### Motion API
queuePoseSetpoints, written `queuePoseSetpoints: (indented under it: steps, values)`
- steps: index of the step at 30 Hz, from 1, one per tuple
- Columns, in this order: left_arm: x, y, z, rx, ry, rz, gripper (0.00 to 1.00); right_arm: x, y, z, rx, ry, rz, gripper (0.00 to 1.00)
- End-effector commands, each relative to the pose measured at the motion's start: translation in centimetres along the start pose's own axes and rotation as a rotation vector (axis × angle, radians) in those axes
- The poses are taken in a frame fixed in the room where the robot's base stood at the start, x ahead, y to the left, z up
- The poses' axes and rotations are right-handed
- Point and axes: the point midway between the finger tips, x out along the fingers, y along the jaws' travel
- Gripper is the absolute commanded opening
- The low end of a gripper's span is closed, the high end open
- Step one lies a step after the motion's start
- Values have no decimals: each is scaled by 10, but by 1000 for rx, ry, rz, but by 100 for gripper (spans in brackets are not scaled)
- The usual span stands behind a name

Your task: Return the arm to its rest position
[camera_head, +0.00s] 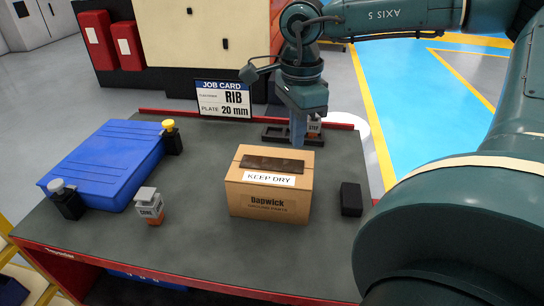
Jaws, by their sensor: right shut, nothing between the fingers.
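My right arm (390,20) reaches in from the right over the table. Its gripper (298,136) points down behind the cardboard box, with its fingers together and nothing seen between them. A grey electrode block (314,127) with a dark label stands in the black rack (273,133), close beside the fingers and partly hidden; I cannot tell whether they touch. Another grey electrode block (149,206) with a copper-coloured lower part stands on the table at the left. My left gripper is not in view.
The cardboard box (250,202) stands mid-table, just in front of my right gripper. A job card (222,99) stands behind. A blue case (105,155), two dark blocks with knobs and a small black block (351,199) are also on the table (200,245). The front left is clear.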

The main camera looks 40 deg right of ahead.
Motion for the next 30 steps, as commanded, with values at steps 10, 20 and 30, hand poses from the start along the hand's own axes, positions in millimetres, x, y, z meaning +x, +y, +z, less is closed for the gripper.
queuePoseSetpoints:
  steps: [10,20,30]
  values:
    - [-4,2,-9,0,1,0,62,-14,0,0,-1,0,-1,0]
    - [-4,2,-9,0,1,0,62,-14,0,0,-1,0,-1,0]
    - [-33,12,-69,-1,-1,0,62,-83,0,0,-1,0,-1,0]
